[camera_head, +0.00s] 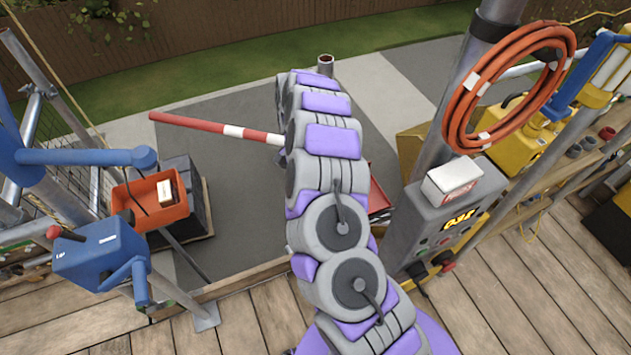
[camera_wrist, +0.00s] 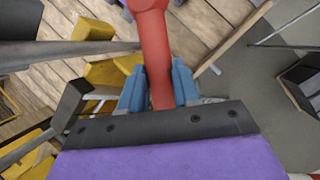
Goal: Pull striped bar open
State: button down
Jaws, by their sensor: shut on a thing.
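The striped bar (camera_head: 233,131) is red and white. In the head view it reaches from the left, over the grey ground, to behind my arm, which hides its right part. My gripper (camera_wrist: 158,90) is hidden in the head view. In the wrist view its blue fingers are shut on a red, rounded, handle-like piece (camera_wrist: 156,50) that runs up and out of the picture. Whether this piece joins the striped bar is not visible.
An orange crate (camera_head: 152,200) on dark blocks stands at the left, near a blue clamp device (camera_head: 100,254). A grey control box (camera_head: 432,222) on a post with a coiled orange hose (camera_head: 462,100) stands close to my arm's right. Wooden decking (camera_head: 250,315) lies in front.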

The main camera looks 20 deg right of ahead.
jog(key=w+a+m+y+p, duration=0.1)
jog(key=w+a+m, duration=0.3)
jog(key=shift+w+t+y+p, duration=0.25)
jog(key=shift+t+y+p, duration=0.05)
jog(key=shift+y+p, duration=0.1)
dwell(0.4)
jog(key=c, duration=0.8)
grip_release()
jog(key=shift+a, duration=0.1)
